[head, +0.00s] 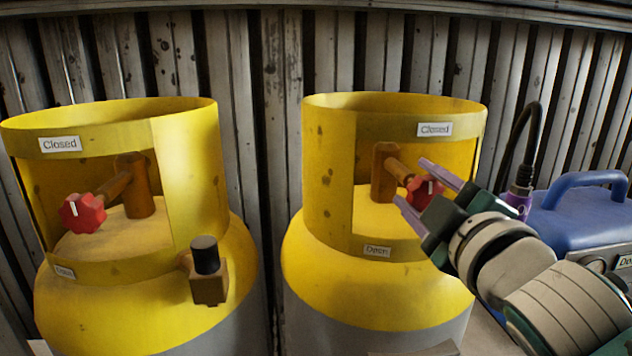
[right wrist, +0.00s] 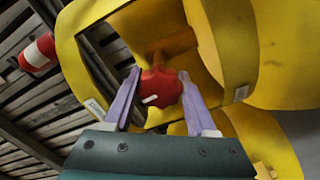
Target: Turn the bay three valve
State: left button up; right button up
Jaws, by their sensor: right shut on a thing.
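The right yellow cylinder (head: 318,180) has a red lobed valve knob (head: 425,190) on a brown stem, inside the opening of its collar. A "Closed" label (head: 434,129) sits above the opening and an "Open" label (head: 376,251) below it. My right gripper (head: 422,188) has its purple fingers on either side of this knob and is shut on it. In the right wrist view the knob (right wrist: 160,88) sits between the fingertips, its white mark pointing to lower left. My left gripper is not in view. Which cylinder is bay three cannot be read.
A left yellow cylinder (head: 190,165) has its own red knob (head: 83,213), with a brown fitting with a black cap (head: 207,270) on its shoulder. A blue case with a handle (head: 580,215) and a black cable (head: 520,140) stand at right. A corrugated wall (head: 262,80) is close behind.

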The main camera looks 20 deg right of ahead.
jog(key=shift+m, duration=0.4)
jog(key=o, duration=1.4)
jog(key=shift+s, duration=0.25)
jog(key=shift+b+v, duration=1.1)
jog(key=shift+v, duration=3.6)
